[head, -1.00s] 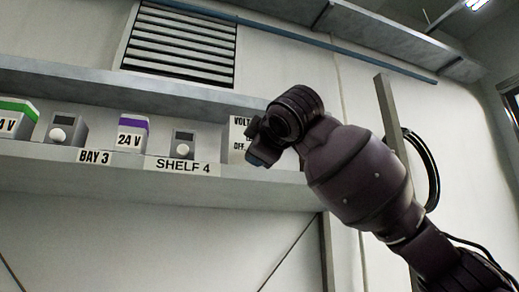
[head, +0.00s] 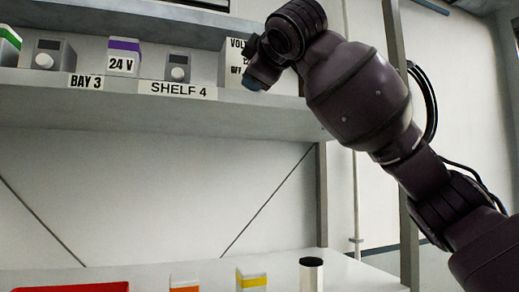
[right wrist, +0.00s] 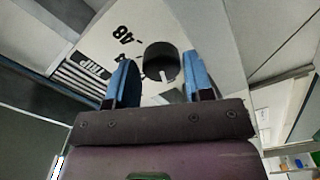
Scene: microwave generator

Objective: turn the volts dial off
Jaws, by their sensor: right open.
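The volts box (head: 233,65) is a pale box on the upper shelf, marked VOLT and OFF, partly covered by my right arm in the head view. In the right wrist view its pale face (right wrist: 112,42) carries black figures, and a round black dial (right wrist: 160,62) with a light pointer mark stands out from it. My right gripper (right wrist: 160,80) is open, its two blue fingers on either side of the dial in that view. I cannot tell whether they touch it. The right gripper (head: 254,82) also shows in the head view, in front of the box. My left gripper is not in view.
The upper shelf (head: 120,107) holds a purple-topped 24 V box (head: 124,58) and grey units with knobs (head: 177,68), left of the volts box. Below are a red tray (head: 75,287), an orange-marked box (head: 184,284), a yellow-marked box (head: 251,281) and a black-capped cylinder (head: 311,275).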

